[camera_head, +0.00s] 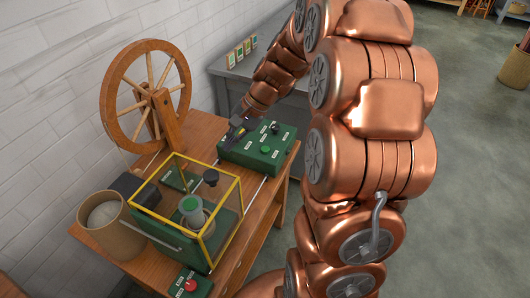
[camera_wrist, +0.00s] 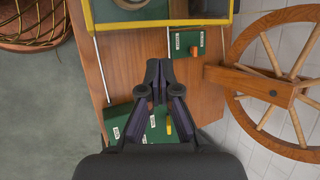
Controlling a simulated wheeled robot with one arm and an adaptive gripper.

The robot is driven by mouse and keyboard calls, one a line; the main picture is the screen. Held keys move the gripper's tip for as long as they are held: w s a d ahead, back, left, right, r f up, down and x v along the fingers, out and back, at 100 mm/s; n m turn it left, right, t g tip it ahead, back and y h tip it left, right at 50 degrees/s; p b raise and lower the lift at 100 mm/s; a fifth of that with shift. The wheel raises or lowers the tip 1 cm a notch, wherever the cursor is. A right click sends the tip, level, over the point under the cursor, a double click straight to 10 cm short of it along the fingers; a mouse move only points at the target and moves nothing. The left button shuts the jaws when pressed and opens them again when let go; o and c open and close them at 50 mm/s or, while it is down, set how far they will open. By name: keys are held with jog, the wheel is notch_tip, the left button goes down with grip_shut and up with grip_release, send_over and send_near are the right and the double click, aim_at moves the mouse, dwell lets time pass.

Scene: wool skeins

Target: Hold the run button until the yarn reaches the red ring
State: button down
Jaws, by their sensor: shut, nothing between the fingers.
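My gripper (camera_head: 238,131) is shut and empty at the left end of the green control box (camera_head: 284,150) on the wooden bench. In the wrist view its fingertips (camera_wrist: 159,68) are together, over the bench between the control box (camera_wrist: 122,112) and the yellow frame. I cannot tell whether they touch anything. The box bears a green button (camera_head: 265,149), a black knob and several labels too small to read, so I cannot tell which is the run button. A bobbin with a green top (camera_head: 191,204) stands inside the yellow-framed guard (camera_head: 241,196). I cannot make out a red ring.
A large wooden wheel (camera_head: 106,100) stands at the back left. A tan tub (camera_head: 82,222) is at the bench's left. A red button (camera_head: 191,285) sits on a small green box in front. A grey table (camera_head: 228,71) stands behind. My arm hides the right side.

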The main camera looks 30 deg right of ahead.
jog(key=w+d+f+m+t+b, duration=0.2)
jog(key=w+d+f+m+t, duration=0.25)
jog(key=d, duration=0.55)
jog(key=m, duration=0.3)
send_over(267, 149)
notch_tip(267, 149, down, 4)
jog(key=shift+r, duration=0.2)
jog(key=shift+a, duration=0.1)
notch_tip(267, 149, down, 6)
jog(key=b, duration=0.4)
jog(key=shift+f+b, duration=0.25)
jog(key=shift+b, duration=0.15)
jog(key=shift+f+b, duration=0.5)
jog(key=shift+f, duration=0.7)
jog(key=shift+f, duration=0.2)
jog(key=shift+f, duration=0.15)
